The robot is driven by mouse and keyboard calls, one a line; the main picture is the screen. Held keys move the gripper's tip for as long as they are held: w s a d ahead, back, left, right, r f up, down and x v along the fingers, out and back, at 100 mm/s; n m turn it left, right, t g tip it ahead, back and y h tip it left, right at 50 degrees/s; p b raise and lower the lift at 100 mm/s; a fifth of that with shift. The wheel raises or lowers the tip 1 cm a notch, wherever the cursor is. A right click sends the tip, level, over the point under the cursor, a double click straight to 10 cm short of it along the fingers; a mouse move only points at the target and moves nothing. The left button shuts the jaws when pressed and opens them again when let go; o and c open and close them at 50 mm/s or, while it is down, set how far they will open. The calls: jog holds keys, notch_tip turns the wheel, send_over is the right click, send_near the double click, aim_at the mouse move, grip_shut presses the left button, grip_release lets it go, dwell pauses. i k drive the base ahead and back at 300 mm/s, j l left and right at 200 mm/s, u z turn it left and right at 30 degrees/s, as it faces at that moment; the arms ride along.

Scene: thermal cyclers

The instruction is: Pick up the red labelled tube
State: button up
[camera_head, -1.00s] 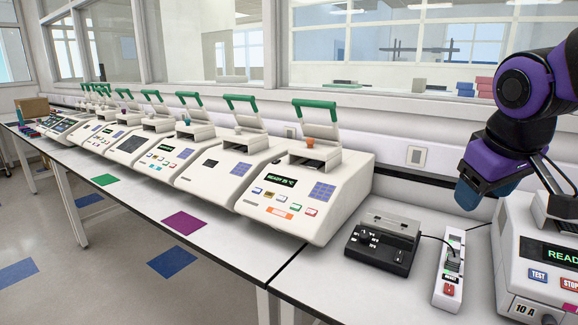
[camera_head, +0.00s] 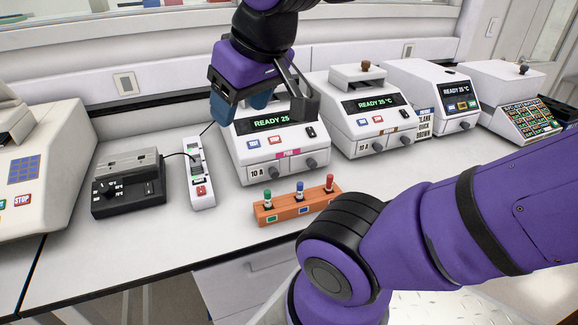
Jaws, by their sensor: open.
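The red-capped tube (camera_head: 329,183) stands upright at the right end of an orange-brown rack (camera_head: 283,212) on the bench. A blue-capped tube (camera_head: 299,191) stands in the middle of the rack and a green-capped tube (camera_head: 267,198) at its left end. Coloured labels show on the rack's front. My gripper (camera_head: 243,108) hangs above and behind the rack, to the left of the red tube, in front of a cycler. It is open and holds nothing that I can see.
A white cycler (camera_head: 245,172) reading READY stands behind the rack, with another cycler (camera_head: 375,125) to its right. A power strip (camera_head: 199,180) and a black device (camera_head: 128,190) sit to the left. Bare bench (camera_head: 160,240) lies left of the rack.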

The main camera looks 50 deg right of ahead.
aim_at(330, 179)
jog(key=l+z, duration=0.25)
jog(key=z, duration=0.25)
jog(key=l+z, duration=0.25)
jog(key=z, duration=0.25)
